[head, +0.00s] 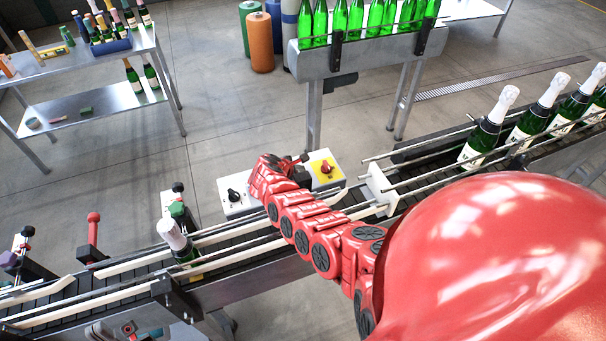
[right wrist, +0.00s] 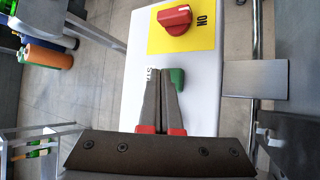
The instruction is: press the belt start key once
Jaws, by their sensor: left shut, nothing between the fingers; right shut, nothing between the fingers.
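The green start key (right wrist: 177,79) shows in the right wrist view on a pale control box (right wrist: 196,100), with partly hidden lettering beside it. My right gripper (right wrist: 162,72) is shut and empty, its fingertips over the key's edge and hiding part of it. I cannot tell whether they touch it. In the head view my right arm reaches over the conveyor (head: 240,284) to the box and hides the key.
A red rotary switch (right wrist: 174,18) sits on a yellow plate marked ON beside the key. A bottle (head: 178,240) stands on the belt at left; several bottles (head: 488,130) stand at right. A white gate (head: 379,188) crosses the belt.

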